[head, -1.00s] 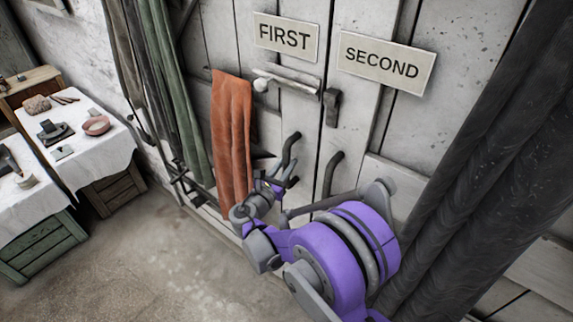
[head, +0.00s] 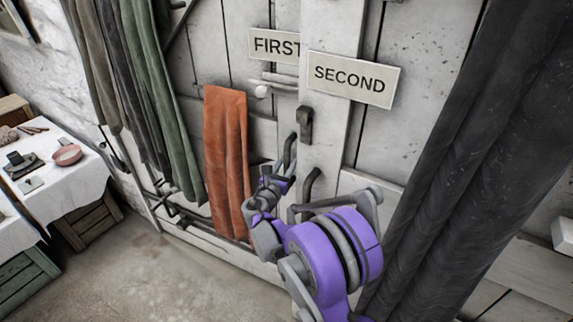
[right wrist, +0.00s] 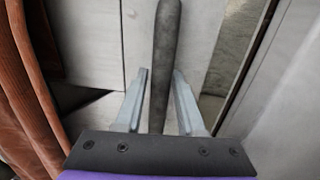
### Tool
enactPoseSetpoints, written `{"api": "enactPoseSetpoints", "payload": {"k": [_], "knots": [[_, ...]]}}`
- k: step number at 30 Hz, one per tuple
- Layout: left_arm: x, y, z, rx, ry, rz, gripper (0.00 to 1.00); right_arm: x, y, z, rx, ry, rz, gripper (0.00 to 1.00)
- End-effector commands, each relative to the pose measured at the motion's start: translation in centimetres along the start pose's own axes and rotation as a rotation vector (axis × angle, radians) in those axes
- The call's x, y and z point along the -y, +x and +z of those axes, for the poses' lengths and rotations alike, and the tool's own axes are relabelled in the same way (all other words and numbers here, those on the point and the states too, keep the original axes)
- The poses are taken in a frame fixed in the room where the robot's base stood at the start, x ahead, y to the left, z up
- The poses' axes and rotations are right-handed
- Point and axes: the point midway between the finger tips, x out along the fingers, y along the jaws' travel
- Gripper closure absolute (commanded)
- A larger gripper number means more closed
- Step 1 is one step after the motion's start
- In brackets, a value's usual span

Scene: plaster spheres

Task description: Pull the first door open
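The first door (head: 230,40) bears the FIRST sign (head: 270,45). It stands set back behind the edge of the second door (head: 415,55), which hides the sign's right end. My right gripper (head: 284,172) is at the first door's dark curved handle (head: 291,148). A gap (right wrist: 237,45) shows to the right of the first door there. The SECOND sign (head: 353,79) is fully visible. My left gripper is not in view.
An orange cloth (head: 226,150) hangs on the first door's rail, left of my gripper. The second door's handle (head: 309,184) and a dark latch (head: 305,125) are close by. Dark curtains (head: 465,150) hang at right. Bare floor (head: 170,280) lies at lower left.

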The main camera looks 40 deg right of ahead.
Motion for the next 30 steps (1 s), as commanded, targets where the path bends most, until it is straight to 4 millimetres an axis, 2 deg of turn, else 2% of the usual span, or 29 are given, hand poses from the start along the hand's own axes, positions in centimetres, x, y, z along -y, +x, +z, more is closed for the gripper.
{"api": "enactPoseSetpoints", "payload": {"k": [1,3,11,14,17,24,30], "knots": [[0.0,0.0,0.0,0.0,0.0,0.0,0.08,0.0,0.0,0.0,0.0,0.0,-0.001,0.51],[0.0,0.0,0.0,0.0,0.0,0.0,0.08,0.0,0.0,0.0,0.0,0.0,-0.001,0.43],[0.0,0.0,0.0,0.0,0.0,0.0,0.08,0.1,0.0,0.0,0.0,0.0,-0.002,0.43],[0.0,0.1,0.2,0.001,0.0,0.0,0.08,0.0,-0.6,0.0,0.0,-0.001,0.0,0.43],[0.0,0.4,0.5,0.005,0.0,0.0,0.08,0.0,-2.1,-0.1,0.0,-0.001,0.0,0.43],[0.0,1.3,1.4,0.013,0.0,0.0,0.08,-0.1,-7.0,-0.2,-0.001,-0.001,0.003,0.43],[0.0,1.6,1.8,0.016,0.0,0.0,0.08,-0.1,-9.9,-0.1,0.0,-0.001,0.001,0.43]]}}
